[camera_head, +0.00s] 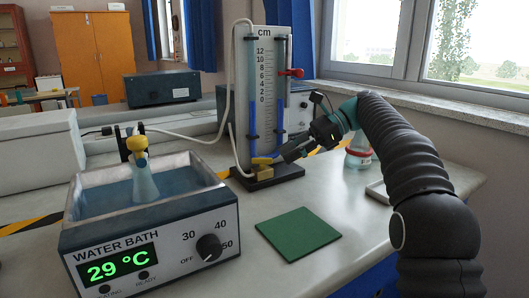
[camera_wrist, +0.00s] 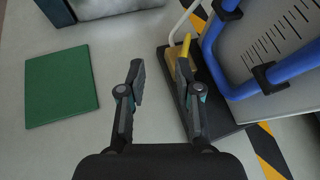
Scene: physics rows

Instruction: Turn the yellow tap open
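The yellow tap (camera_head: 262,160) is a small lever on a brass block (camera_head: 265,176) at the foot of the U-tube gauge. In the wrist view, the yellow tap (camera_wrist: 186,45) points up the picture, just beyond the right fingertip, which partly hides the brass body below it. My gripper (camera_head: 290,152) reaches in from the right, close to the tap. In the wrist view, my gripper (camera_wrist: 161,72) is open, with bare bench between its fingers. The right finger overlaps the tap's base; I cannot tell whether they touch.
The gauge board (camera_head: 267,100) with blue-filled tubes stands behind the tap, with a red fitting (camera_head: 291,73) on its right. A water bath (camera_head: 150,225) holding a flask stands left. A green mat (camera_head: 298,233) lies in front. Another flask (camera_head: 358,150) is behind my arm.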

